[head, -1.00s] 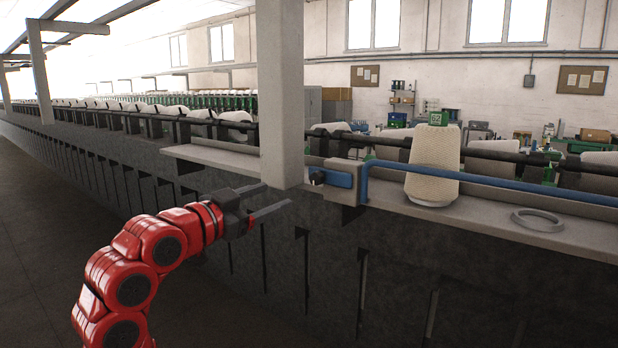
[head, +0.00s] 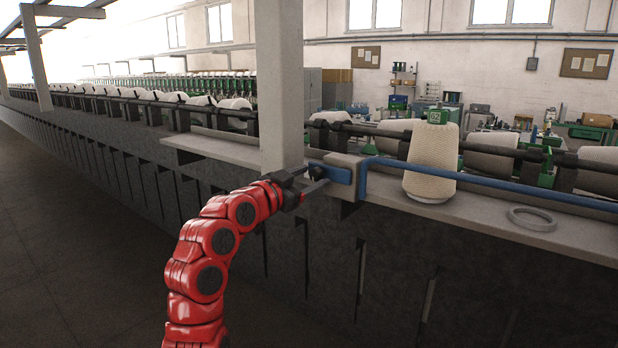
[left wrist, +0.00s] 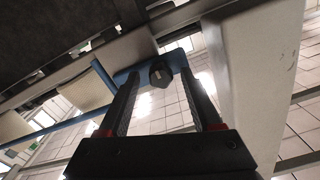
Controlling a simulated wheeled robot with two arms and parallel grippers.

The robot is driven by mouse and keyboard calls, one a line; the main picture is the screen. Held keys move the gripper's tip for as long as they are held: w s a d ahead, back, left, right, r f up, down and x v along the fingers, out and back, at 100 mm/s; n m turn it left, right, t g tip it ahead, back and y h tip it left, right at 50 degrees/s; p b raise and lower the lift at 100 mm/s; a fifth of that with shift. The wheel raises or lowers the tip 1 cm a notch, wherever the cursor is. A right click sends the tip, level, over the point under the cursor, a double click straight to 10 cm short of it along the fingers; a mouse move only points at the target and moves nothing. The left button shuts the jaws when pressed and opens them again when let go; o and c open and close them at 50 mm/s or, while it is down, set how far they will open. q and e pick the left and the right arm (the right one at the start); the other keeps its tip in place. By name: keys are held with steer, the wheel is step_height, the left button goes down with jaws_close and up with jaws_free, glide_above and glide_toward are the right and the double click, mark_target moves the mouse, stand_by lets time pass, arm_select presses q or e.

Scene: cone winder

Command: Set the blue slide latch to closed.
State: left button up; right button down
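The blue slide latch (head: 338,174) is a flat blue plate with a black knob (head: 316,171) at its left end. It sits at a grey bracket on the front of the machine ledge. My left gripper (head: 317,181) is at the knob, with its fingers apart. In the left wrist view the knob (left wrist: 160,73) shows between and just beyond the tips of the open fingers (left wrist: 159,85), and the blue plate (left wrist: 125,76) is behind it. I cannot tell whether a finger touches the knob. My right gripper is not in view.
A grey post (head: 281,90) stands close to my left gripper. A blue rail (head: 490,185) runs right from the latch. A yarn cone (head: 431,165) and a grey ring (head: 532,218) are on the ledge (head: 480,215). The floor at left is clear.

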arm_select(q)
jaws_close()
stand_by(1.3)
